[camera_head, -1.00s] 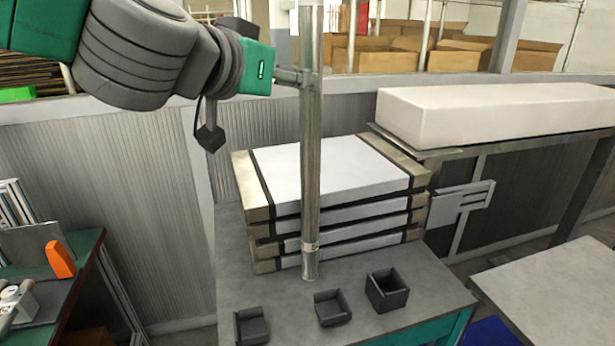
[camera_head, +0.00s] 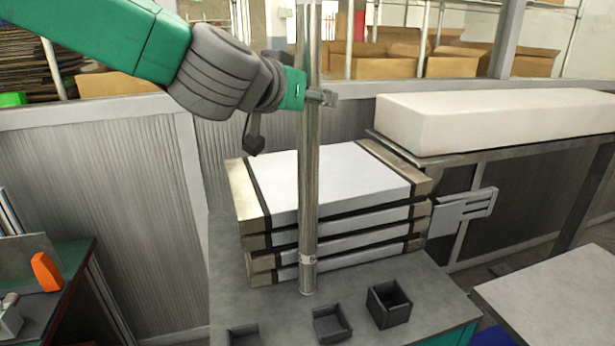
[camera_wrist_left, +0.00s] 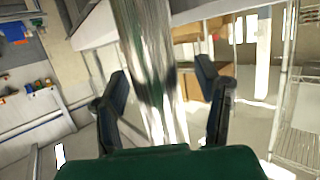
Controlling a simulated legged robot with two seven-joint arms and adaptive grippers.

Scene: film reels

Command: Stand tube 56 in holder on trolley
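A long metallic tube (camera_head: 309,200) stands upright on the grey trolley top (camera_head: 228,290), just in front of a stack of white slabs. Its number cannot be read, and its top is out of frame. Three dark square holders (camera_head: 388,304) (camera_head: 332,322) (camera_head: 246,335) sit near the trolley's front edge; the tube's lower end appears behind them, outside all three. My left gripper (camera_head: 318,97) is at the tube's upper part, with a fingertip showing to its right. In the left wrist view the fingers (camera_wrist_left: 162,90) are apart, with the blurred tube (camera_wrist_left: 150,70) between them. My right gripper is not in view.
The slab stack (camera_head: 335,180) stands close behind the tube. A long white block (camera_head: 490,120) rests on a bench at the right. A pale table (camera_head: 560,290) is at lower right. Cardboard boxes (camera_head: 445,62) lie beyond the low wall.

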